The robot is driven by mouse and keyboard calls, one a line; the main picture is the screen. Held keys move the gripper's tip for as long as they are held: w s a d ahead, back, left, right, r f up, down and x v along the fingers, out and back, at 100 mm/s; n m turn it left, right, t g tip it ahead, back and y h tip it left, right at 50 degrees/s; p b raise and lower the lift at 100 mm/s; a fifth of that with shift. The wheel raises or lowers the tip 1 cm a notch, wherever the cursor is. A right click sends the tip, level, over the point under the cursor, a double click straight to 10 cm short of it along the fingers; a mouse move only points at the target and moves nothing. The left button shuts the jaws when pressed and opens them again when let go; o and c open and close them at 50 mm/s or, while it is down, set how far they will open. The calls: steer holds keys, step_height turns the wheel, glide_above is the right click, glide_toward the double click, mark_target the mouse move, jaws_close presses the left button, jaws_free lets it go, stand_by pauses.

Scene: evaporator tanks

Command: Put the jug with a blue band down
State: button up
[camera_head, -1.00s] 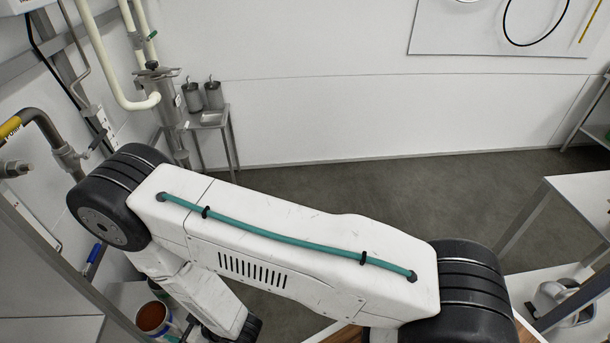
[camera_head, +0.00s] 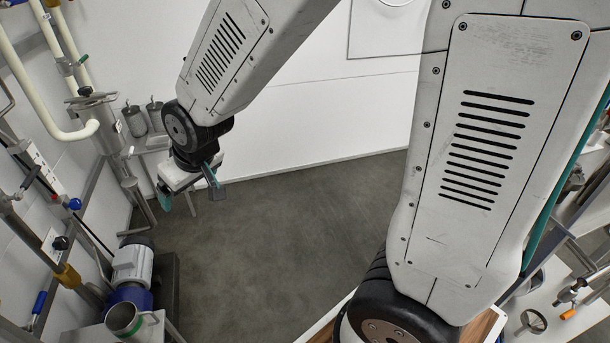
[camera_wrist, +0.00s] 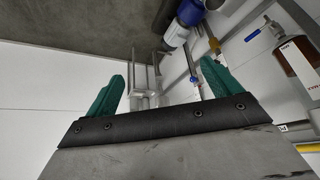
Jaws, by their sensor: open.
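My gripper (camera_head: 190,196) hangs at the left of the head view, in the air in front of the wall and above the grey floor. Its two teal fingers are apart. In the wrist view my gripper (camera_wrist: 162,80) also shows spread fingers with nothing between them. I cannot make out a jug with a blue band in either current view. A steel jug with a green band (camera_head: 124,318) stands upright at the lower left of the head view, well below and left of my gripper.
A white and blue motor pump (camera_head: 132,268) stands behind the green-banded jug. Pipes and valves (camera_head: 62,278) crowd the left wall. Two steel canisters (camera_head: 135,120) stand by the wall. A white surface (camera_head: 565,325) with a steel vessel (camera_head: 533,320) is at the lower right. The middle floor is clear.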

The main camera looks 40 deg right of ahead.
steer(key=s+d+r+m+g, duration=0.1)
steer(key=s+d+r, duration=0.2)
steer(key=s, duration=0.5)
steer(key=s+d+r+m+g+h, duration=0.1)
steer(key=s+d+r, duration=0.3)
steer(key=s, duration=0.4)
steer(key=s+d+r+m+g, duration=0.1)
steer(key=s+d+r, duration=0.3)
steer(key=s, duration=0.4)
steer(key=shift+s+d+g+h, duration=0.2)
steer(key=shift+d+g+h, duration=0.1)
steer(key=shift+d+g, duration=0.45)
